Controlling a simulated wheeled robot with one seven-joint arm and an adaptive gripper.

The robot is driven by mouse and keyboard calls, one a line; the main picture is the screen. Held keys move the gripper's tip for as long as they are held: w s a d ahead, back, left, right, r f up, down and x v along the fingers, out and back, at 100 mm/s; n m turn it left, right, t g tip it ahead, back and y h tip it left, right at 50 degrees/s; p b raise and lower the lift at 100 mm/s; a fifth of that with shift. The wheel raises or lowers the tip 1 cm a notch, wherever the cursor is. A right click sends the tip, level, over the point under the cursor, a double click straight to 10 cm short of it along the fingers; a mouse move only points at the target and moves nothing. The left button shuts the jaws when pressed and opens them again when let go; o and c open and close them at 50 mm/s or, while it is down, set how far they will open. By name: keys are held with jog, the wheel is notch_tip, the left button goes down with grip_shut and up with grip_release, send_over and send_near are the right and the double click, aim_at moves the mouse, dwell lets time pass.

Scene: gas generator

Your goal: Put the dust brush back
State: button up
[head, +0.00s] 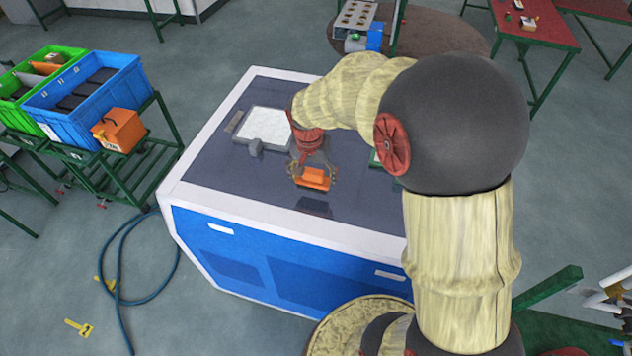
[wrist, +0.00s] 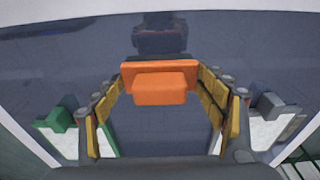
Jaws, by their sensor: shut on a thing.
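An orange block-shaped thing, which I take for the dust brush (head: 314,178), is held between the fingers of my gripper (head: 311,172). It also shows in the wrist view (wrist: 160,83), with the yellow finger pads of my gripper (wrist: 161,88) pressed on its two sides. It appears to be above the dark top of the blue-and-white cabinet (head: 225,176), near the front edge. Its bristles cannot be made out. A dark shape lies on the top in front of it; I cannot tell if it is a shadow, a reflection or an object.
A white tray with grey parts (head: 266,124) sits on the cabinet's back left. A green-edged item there is mostly hidden by my arm. Left stand a blue crate (head: 88,100), a green crate (head: 20,78) and an orange box (head: 119,130). A blue hose (head: 121,270) lies on the floor.

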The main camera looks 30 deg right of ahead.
aim_at(316, 184)
jog(key=shift+d+f, duration=0.35)
jog(key=shift+f, duration=0.05)
jog(key=shift+w+d+f, duration=0.1)
jog(key=shift+d+f, duration=0.05)
jog(key=shift+f, duration=1.55)
jog(key=shift+f, duration=0.1)
jog(key=o, duration=1.3)
jog(key=r, duration=0.4)
jog(key=s+a+r, duration=0.1)
jog(key=r, duration=0.7)
jog(key=shift+s+a+r, duration=0.1)
jog(key=shift+s+a, duration=0.1)
jog(key=s+a+r+n+t, duration=0.1)
jog(key=s+a+r+n, duration=0.2)
jog(key=s, duration=0.3)
jog(key=s+a+r+n+t, duration=0.2)
jog(key=s+r+n, duration=0.1)
jog(key=s, duration=0.3)
jog(key=s+a+r+n+t+y, duration=0.1)
jog(key=s+a+r+n, duration=0.2)
jog(key=s, duration=0.4)
jog(key=shift+a+r, duration=0.35)
jog(key=shift+r, duration=0.55)
